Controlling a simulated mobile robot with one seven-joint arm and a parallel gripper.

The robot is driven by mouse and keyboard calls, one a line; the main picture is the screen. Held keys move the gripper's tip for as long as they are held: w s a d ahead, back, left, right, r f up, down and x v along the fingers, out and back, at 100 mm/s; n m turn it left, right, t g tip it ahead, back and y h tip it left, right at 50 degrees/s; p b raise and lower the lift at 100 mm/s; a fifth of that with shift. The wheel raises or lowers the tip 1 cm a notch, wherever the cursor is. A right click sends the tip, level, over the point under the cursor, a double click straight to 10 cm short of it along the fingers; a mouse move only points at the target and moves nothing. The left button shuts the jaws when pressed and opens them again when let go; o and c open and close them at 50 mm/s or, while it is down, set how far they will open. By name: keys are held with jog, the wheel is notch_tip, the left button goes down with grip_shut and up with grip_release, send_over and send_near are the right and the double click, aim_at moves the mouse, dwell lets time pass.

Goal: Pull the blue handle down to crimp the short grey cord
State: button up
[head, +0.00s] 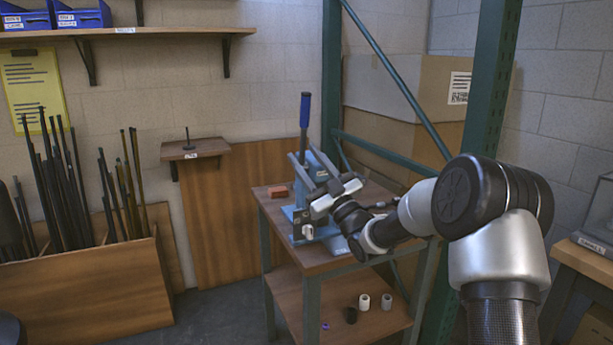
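The blue handle (305,110) stands upright on top of the blue-grey crimping press (300,214), which sits on a small wooden table. My gripper (302,165) reaches in from the right at the press's upper part, below the blue grip of the handle. Its two grey fingers look spread apart, with nothing clearly held between them. Whether they touch the press or lever cannot be told. The short grey cord cannot be made out; my gripper and arm hide part of the press.
A red block (278,192) lies at the table's back left. The lower shelf (300,291) holds white cylinders (364,302), a black piece (350,315) and a purple ring (325,326). A green rack post (487,80) stands behind my arm. A wooden bin (90,285) of rods stands left.

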jog(key=s+d+f+m+g+h, duration=0.1)
jog(key=s+d+m+g+h, duration=0.3)
jog(key=s+d+h, duration=0.5)
jog(key=s+d+f+m+g+h, duration=0.2)
jog(key=s+d+m+g+h, duration=0.25)
jog(key=s, duration=0.85)
jog(key=s+f+m+g+h, duration=0.1)
jog(key=s+f+m+g, duration=0.2)
jog(key=s, duration=0.9)
jog(key=s+f+g+h, duration=0.15)
jog(key=s+f, duration=0.35)
jog(key=s, duration=0.7)
notch_tip(320, 180, up, 27)
jog(key=w+y+p, duration=0.1)
jog(key=p, duration=2.6)
jog(key=shift+a+g, duration=0.3)
jog(key=shift+a, duration=0.15)
